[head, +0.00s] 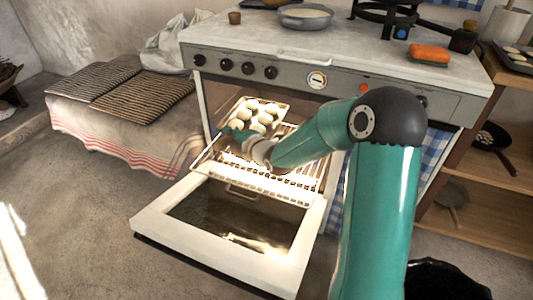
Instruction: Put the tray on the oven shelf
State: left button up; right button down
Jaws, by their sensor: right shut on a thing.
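The tray (284,108) is pale and holds several round white buns. It is at the oven's opening, above or on the back part of the wire oven shelf (303,184); I cannot tell whether it touches the shelf. My right gripper (238,136) is shut on the tray at its near left edge. My right arm comes in from the right across the oven opening and hides part of the tray and shelf. The shelf is pulled out over the open oven door (160,222). My left gripper is not in view.
The stove top (262,38) holds a pan (305,16), an orange sponge (429,53) and a dark burner stand. Dark ribbed racks (143,97) lie on a cloth-covered bench at left. Wooden shelves stand at right. The floor at left is clear.

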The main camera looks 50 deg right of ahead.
jog(key=shift+s+d+r, duration=0.3)
jog(key=shift+d+r, duration=0.05)
jog(key=shift+d, duration=0.3)
notch_tip(320, 180, down, 20)
jog(key=b, duration=0.6)
jog(key=shift+d+r+h, duration=0.15)
jog(key=shift+r+h, duration=0.05)
jog(key=shift+h, duration=0.1)
jog(key=shift+s, duration=0.1)
jog(key=c, duration=1)
grip_release()
jog(key=shift+f, duration=0.1)
jog(key=shift+s, duration=0.1)
jog(key=p+v, duration=0.1)
jog(key=v, duration=1.1)
jog(key=shift+p, duration=0.3)
